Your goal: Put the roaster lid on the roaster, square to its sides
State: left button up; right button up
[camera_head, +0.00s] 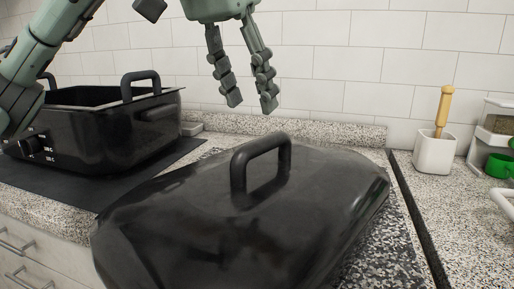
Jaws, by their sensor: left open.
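The roaster lid (320,195), black with a raised loop handle (283,148) on top, lies on the speckled counter in the front middle. The roaster (110,130) is a black, open-topped pan with upright loop handles and a dial on its front. It stands on the left, apart from the lid. My left gripper (252,107) is open and empty, with its fingers pointing down, above and slightly behind the lid handle. My left arm comes in from the left and covers part of the roaster's left end. My right gripper does not show.
A dark mat (95,178) lies under the roaster. A white pot (434,152) with a wooden-handled tool, a clear container (497,122) and a green cup (499,166) stand on the right. A dark gap (418,220) runs along the counter. A tiled wall (340,70) closes the back.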

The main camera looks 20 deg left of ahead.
aim_at(263, 138)
pick_arm(q)
jog(key=x, duration=1)
jog(key=shift+w+r+p, duration=0.15)
jog(key=shift+w+p, duration=0.15)
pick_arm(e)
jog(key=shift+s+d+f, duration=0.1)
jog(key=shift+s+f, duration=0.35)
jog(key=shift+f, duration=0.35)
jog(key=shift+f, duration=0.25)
pick_arm(q)
grip_shut()
